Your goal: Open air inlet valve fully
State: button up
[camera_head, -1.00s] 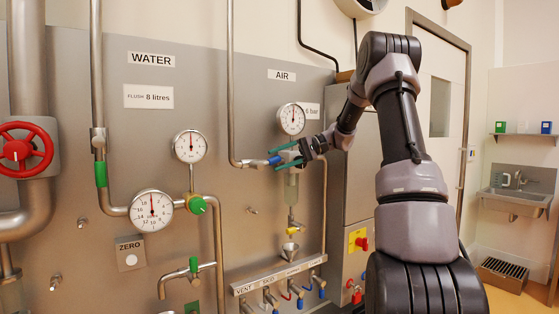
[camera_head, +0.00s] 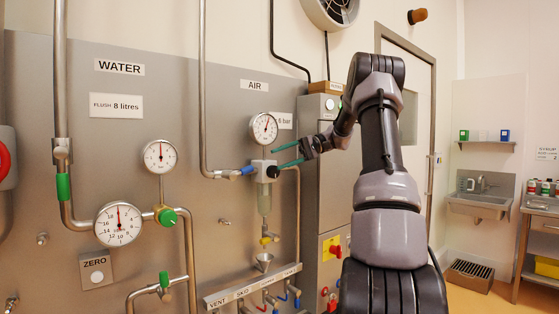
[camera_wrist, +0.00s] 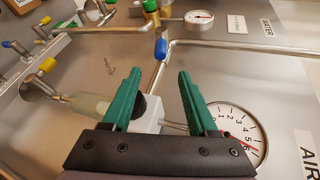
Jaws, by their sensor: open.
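The air inlet valve's blue handle (camera_head: 244,171) lies along the steel air pipe, left of the filter unit's pale block (camera_head: 264,171). The blue handle also shows in the wrist view (camera_wrist: 160,48), beyond the fingertips and close against the pipe. My gripper (camera_head: 275,159) is open, its green fingers reaching in from the right near the block. In the wrist view my gripper (camera_wrist: 160,72) has nothing between its fingertips, and the block sits below them. The air gauge (camera_head: 264,129) stands just above; its needle shows near 5 to 6 in the wrist view (camera_wrist: 236,138).
A clear filter bowl (camera_head: 264,203) with a yellow drain tap hangs under the block, above a small funnel (camera_head: 263,262). The water gauge (camera_head: 160,156) and green-handled valves are to the left. A grey cabinet (camera_head: 318,190) stands to the right.

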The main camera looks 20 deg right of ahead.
jog(key=shift+a, duration=0.15)
jog(key=c, duration=0.5)
jog(key=shift+s+a+r+h, duration=0.15)
jog(key=shift+a+h, duration=0.25)
jog(key=shift+a, duration=0.3)
grip_shut()
jog(key=s+a+r+n+g+h, duration=0.1)
jog(key=s+a+r+n+h, duration=0.25)
jog(key=a+h, duration=0.4)
jog(key=s+a+r+n+t+h, duration=0.2)
jog(key=a+r+n+t+h, duration=0.15)
jog(key=r+h, duration=0.45)
jog(key=w+f+y, duration=0.2)
jog(key=w+f, duration=0.3)
jog(key=f, duration=0.6)
jog(key=shift+f+m+t, duration=0.15)
jog(key=shift+m+t, duration=0.2)
jog(key=shift+m, duration=0.05)
jog(key=shift+d+y, duration=0.15)
jog(key=shift+y, duration=0.1)
